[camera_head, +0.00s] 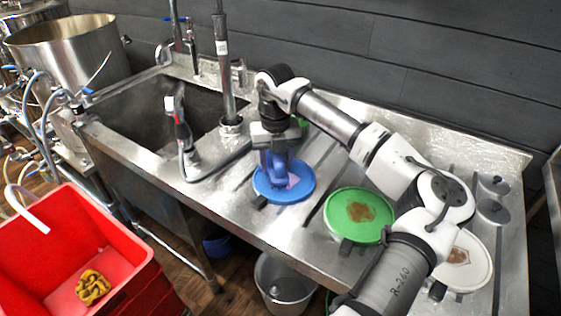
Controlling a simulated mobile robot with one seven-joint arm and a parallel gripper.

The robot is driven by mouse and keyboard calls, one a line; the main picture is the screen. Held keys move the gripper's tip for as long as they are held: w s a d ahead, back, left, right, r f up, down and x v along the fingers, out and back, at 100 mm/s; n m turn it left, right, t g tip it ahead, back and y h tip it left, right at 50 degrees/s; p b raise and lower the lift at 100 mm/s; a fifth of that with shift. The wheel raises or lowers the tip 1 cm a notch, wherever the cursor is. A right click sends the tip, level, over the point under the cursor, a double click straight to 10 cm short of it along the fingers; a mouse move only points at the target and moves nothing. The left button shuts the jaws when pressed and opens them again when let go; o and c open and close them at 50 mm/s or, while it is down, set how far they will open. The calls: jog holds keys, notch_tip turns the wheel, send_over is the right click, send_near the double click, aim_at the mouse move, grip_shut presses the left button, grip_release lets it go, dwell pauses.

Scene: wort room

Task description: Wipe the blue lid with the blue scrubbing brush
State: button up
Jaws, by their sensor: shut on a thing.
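The blue lid (268,189) lies flat on the steel counter, near its front edge and to the right of the sink basin. A small pinkish patch shows on the lid's right half. My gripper (274,150) points down over the lid and is shut on the blue scrubbing brush (273,166). The brush reaches down to the lid's surface and appears to touch it left of the patch. Blue against blue makes the exact contact hard to tell, and the bristles are not clear.
A green lid (345,228) with a brown stain and a white lid (474,274) with a brown mark lie to the right, partly near my arm. The sink basin (150,115) is at left. A red crate (75,250) and a metal bucket (284,285) stand below the counter's front.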

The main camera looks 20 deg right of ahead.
jog(key=shift+w+a, duration=0.2)
jog(key=shift+w, duration=0.15)
jog(key=r+p, duration=0.1)
jog(key=r, duration=0.2)
jog(key=r+p, duration=0.1)
jog(key=r, duration=0.1)
jog(key=shift+w+a+p, duration=0.2)
jog(key=shift+w+p, duration=0.05)
jog(key=shift+p, duration=0.05)
jog(key=shift+r+p, duration=0.85)
jog(key=shift+r, duration=0.75)
